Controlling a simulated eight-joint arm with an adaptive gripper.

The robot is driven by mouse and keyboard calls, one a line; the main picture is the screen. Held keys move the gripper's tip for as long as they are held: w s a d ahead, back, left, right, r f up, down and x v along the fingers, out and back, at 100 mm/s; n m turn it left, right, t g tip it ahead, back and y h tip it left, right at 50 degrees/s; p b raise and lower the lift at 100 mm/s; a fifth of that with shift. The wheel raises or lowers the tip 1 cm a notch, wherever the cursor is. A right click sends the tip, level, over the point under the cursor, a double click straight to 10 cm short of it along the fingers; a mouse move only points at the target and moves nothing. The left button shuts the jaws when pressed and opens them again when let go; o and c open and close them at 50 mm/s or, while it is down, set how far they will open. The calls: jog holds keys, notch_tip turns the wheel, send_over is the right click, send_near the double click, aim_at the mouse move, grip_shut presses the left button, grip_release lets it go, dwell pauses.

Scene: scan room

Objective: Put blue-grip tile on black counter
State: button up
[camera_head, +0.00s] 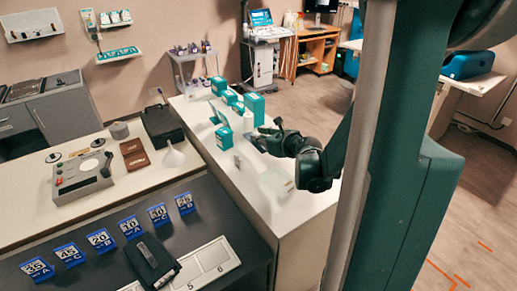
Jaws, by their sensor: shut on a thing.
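My gripper (258,138) is at the end of my dark arm, low over the white counter in the middle of the view. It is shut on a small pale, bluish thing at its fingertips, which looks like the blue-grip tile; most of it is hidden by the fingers. The black counter (212,222) is at the front left, apart from the gripper. On it stand several blue-framed number blocks (101,239) in a slanted row, a black device (152,262) and a white numbered strip (212,262).
Teal boxes (254,103) and a white bottle (248,121) stand close behind my gripper on the white counter (290,228). A white funnel (174,156), a brown book (134,154) and a control box (82,178) are on the left counter. Dark surface is free right of the blocks.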

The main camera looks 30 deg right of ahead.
jog(key=shift+f, duration=0.7)
jog(key=shift+f+b, duration=0.75)
jog(key=shift+f, duration=1.35)
jog(key=shift+f, duration=0.15)
jog(key=o, duration=0.9)
jog(key=shift+o, duration=0.2)
jog(key=shift+r, duration=0.2)
jog(key=shift+p+v, duration=1.15)
jog(key=shift+v, duration=4.85)
